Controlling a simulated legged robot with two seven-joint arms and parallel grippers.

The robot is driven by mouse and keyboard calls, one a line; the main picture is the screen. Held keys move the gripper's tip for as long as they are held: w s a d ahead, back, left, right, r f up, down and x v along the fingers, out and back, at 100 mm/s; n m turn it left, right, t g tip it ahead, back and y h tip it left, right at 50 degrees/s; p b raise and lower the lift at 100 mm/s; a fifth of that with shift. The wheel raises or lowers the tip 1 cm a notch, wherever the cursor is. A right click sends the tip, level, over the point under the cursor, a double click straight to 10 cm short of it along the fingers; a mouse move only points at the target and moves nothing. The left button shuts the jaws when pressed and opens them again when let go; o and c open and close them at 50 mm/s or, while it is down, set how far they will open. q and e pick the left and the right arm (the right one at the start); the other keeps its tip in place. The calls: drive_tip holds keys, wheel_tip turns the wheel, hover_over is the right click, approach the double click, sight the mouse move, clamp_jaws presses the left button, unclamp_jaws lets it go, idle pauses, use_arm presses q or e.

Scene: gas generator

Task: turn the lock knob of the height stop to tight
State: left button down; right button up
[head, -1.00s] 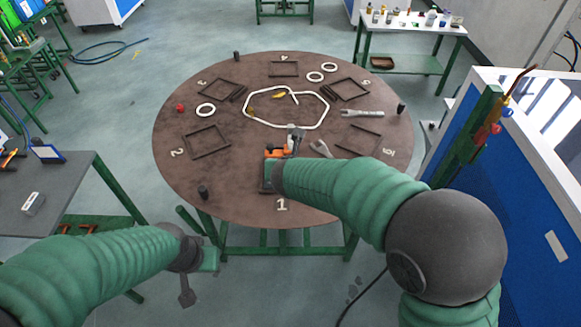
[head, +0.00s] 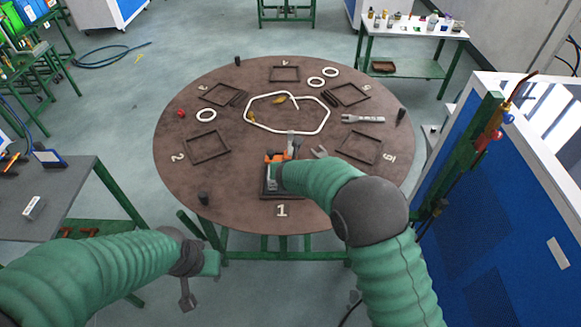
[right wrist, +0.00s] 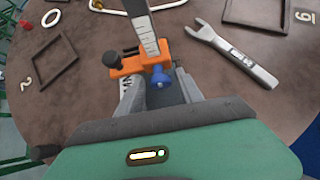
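The height stop (head: 274,157) is an orange clamp on an upright post, standing at the near part of the round table. In the right wrist view its orange body (right wrist: 138,65) sits on a grey graduated post (right wrist: 145,32). A black knob (right wrist: 111,59) sticks out on its left, and a blue knob (right wrist: 159,77) faces me below the post. My right gripper (right wrist: 160,88) is open, its two grey fingers apart just in front of the blue knob; contact cannot be told. My left gripper (head: 188,290) hangs away from the table at the lower left.
The round brown table (head: 235,205) holds dark square frames, white rings and a bent white tube (head: 325,118). An open-end wrench (right wrist: 235,55) lies right of the stop. A blue cabinet (head: 490,190) stands at the right, a grey side table (head: 55,200) at the left.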

clamp_jaws()
drive_tip(key=shift+f+b, duration=0.15)
drive_tip(key=shift+b, duration=0.3)
drive_tip(key=m+y+b, duration=0.1)
drive_tip(key=y+b, duration=0.1)
drive_tip(key=b, duration=0.2)
drive_tip(key=m+y+b, duration=0.1)
drive_tip(key=y+b, duration=0.1)
drive_tip(key=b, duration=0.3)
drive_tip(key=d+f+m+y+b, duration=0.1)
drive_tip(key=y+b, duration=0.1)
drive_tip(key=b, duration=0.3)
drive_tip(key=shift+d+f+m+t+y, duration=0.1)
drive_tip(key=shift+m+t+y, duration=0.2)
drive_tip(key=shift+m+y, duration=0.1)
drive_tip(key=m+t+y+b, duration=0.1)
drive_tip(key=m+y+b, duration=0.1)
drive_tip(key=b, duration=0.5)
drive_tip(key=f+m+t+y+b, duration=0.1)
drive_tip(key=m+t+y+b, duration=0.1)
drive_tip(key=b, duration=0.4)
drive_tip(key=shift+d+m+y+b, duration=0.2)
drive_tip(key=shift+m+y+b, duration=0.25)
drive_tip(key=shift+y, duration=0.45)
drive_tip(key=shift+r+m+t+y+b, duration=0.25)
drive_tip(key=shift+m+t+y+b, duration=0.05)
drive_tip(key=shift+m+b, duration=0.3)
